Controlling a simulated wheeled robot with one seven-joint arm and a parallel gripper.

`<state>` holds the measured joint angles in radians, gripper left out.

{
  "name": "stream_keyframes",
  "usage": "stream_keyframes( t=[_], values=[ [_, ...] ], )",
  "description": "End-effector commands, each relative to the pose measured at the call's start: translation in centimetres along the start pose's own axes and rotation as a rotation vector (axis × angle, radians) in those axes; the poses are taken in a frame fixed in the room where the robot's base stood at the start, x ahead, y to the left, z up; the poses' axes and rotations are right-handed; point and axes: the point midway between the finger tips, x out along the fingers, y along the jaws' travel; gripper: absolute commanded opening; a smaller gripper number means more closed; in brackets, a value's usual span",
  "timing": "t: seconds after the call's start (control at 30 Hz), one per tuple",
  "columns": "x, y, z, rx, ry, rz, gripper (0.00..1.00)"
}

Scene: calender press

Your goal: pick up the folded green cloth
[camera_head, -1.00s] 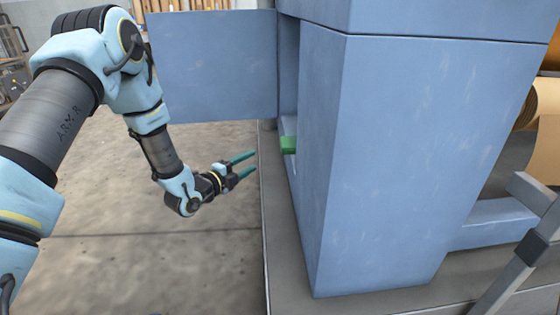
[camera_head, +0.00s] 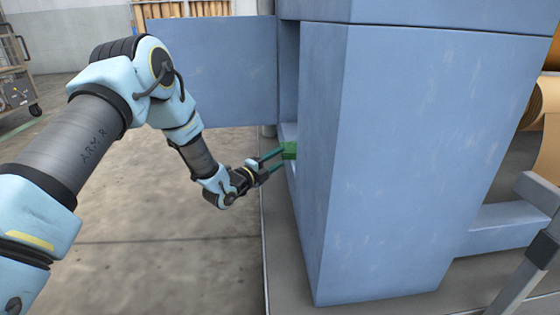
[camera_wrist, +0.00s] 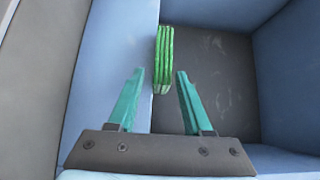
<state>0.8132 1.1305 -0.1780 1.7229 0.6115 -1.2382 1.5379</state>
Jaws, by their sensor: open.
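The folded green cloth (camera_head: 289,150) sits in the opening on the left side of the blue press housing, partly hidden by the housing. In the wrist view my gripper (camera_wrist: 158,75) is open and empty. The cloth's near end lies in line with the gap between the fingertips. I cannot tell whether a finger touches it.
A blue door panel (camera_head: 215,70) stands open behind my arm. The blue housing (camera_head: 400,170) rises close to the right of my gripper. Compartment walls (camera_wrist: 287,75) enclose the cloth. The concrete floor (camera_head: 150,240) on the left is clear.

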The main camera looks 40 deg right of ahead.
Motion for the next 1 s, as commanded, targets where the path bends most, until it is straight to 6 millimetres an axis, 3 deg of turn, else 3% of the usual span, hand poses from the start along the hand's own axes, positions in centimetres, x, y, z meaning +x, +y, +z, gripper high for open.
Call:
stream_keyframes(
  t=[0.4, 1.0],
  values=[
    [0.62, -0.06, 0.01, -0.001, -0.001, 0.0, 0.5],
    [0.58, 0.04, -0.01, -0.001, 0.0, 0.002, 0.16]
  ],
)
